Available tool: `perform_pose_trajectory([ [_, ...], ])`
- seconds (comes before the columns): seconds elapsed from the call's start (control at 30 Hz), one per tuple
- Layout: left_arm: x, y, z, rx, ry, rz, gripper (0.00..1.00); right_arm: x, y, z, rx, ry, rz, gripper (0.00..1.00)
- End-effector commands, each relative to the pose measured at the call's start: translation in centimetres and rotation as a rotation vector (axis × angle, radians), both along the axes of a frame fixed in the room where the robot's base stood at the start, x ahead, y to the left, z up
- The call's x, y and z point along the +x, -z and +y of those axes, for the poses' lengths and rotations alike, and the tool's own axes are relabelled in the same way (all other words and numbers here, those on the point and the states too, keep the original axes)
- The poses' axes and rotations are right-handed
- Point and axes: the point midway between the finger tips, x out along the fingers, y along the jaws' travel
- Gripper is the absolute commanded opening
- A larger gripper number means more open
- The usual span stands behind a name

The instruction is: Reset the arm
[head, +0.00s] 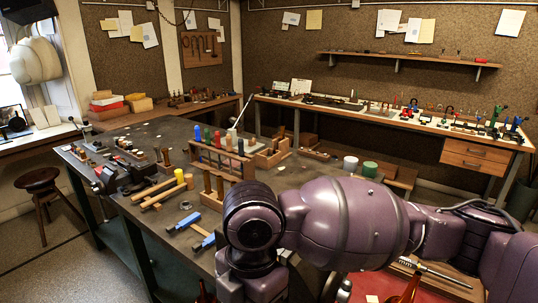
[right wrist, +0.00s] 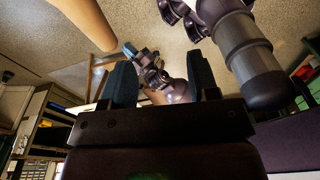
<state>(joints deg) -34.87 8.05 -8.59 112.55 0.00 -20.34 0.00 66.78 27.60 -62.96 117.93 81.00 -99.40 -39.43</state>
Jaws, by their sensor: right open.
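My right arm comes in from the right in the head view and crosses in front of the workbench (head: 140,215), bending down at the lower middle. Its gripper is below that picture's edge. In the right wrist view my right gripper (right wrist: 162,78) has its two dark teal fingers apart, with nothing held between them. Purple and grey machine parts show beyond the fingers, some way off. My left gripper cannot be made out in either view.
The workbench holds a wooden rack (head: 220,160) of tools, blue-headed hammers (head: 183,222) and a yellow-headed mallet (head: 181,177). A stool (head: 38,182) stands at the left. A long bench (head: 440,125) with small tools lines the back wall. Floor at the lower left is clear.

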Motion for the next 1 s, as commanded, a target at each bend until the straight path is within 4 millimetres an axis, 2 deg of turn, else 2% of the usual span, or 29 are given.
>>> perform_pose_trajectory([
  [0.3, -0.5, 0.4, 0.1, 0.0, -0.002, 0.012, 0.0, -1.4, 3.0, 1.0, 0.234, 0.244, 0.033, 0.55],
  [0.57, -0.5, 0.5, 0.1, 0.0, -0.002, 0.013, 0.0, -1.3, 4.9, 0.3, 0.401, 0.539, 0.06, 0.55],
  [0.77, -0.5, 0.4, 0.1, 0.0, -0.002, 0.012, 0.0, -0.9, 6.6, -1.8, 0.493, 0.81, 0.076, 0.55],
  [1.0, -0.4, 0.4, 0.1, 0.0, -0.002, 0.011, 0.0, -0.7, 9.4, -6.1, 0.551, 1.174, 0.078, 0.55],
])
